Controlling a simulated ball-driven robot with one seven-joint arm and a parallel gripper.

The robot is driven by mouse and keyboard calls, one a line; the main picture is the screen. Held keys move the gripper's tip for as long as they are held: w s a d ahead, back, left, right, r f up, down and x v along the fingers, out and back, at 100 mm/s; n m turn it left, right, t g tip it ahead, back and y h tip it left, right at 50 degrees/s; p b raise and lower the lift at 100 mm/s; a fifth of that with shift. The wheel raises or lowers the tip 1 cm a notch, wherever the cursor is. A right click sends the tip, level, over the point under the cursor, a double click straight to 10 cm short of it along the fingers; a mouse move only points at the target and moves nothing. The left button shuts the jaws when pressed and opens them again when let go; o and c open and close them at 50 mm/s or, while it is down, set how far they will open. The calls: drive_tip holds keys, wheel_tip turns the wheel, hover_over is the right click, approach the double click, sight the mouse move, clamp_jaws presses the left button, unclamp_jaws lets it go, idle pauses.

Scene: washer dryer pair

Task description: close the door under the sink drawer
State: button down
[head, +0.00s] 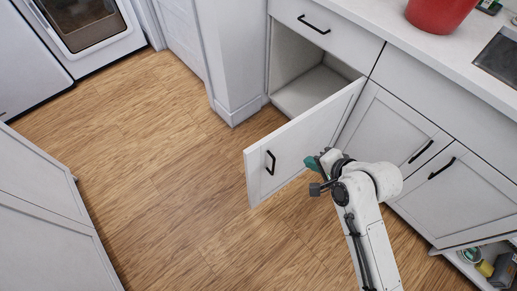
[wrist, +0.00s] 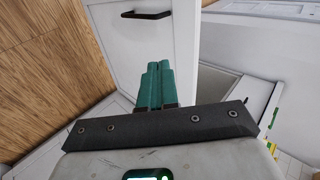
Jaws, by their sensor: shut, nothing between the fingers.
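A white cabinet door (head: 297,148) with a black handle stands wide open below a white drawer (head: 325,22) in the head view. The open cabinet (head: 305,88) behind it looks empty.
Two shut cabinet doors (head: 393,127) stand right of the open cabinet. Another door (head: 475,236) is open at the bottom right, with items inside. A red pot (head: 438,12) and a sink (head: 497,57) are on the counter. Wood floor (head: 170,150) is clear at left.

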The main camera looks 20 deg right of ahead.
drive_tip(key=w, duration=0.2)
drive_tip(key=b, duration=0.1)
approach(274, 143)
wheel_tip(274, 143, down, 3)
drive_tip(key=w, duration=0.2)
drive_tip(key=f, duration=0.1)
drive_tip(key=shift+w+a+m, duration=0.3)
drive_tip(key=shift+w+m, duration=0.1)
drive_tip(key=shift+w+a, duration=0.15)
drive_tip(key=shift+w, duration=0.4)
drive_tip(key=shift+b, duration=0.3)
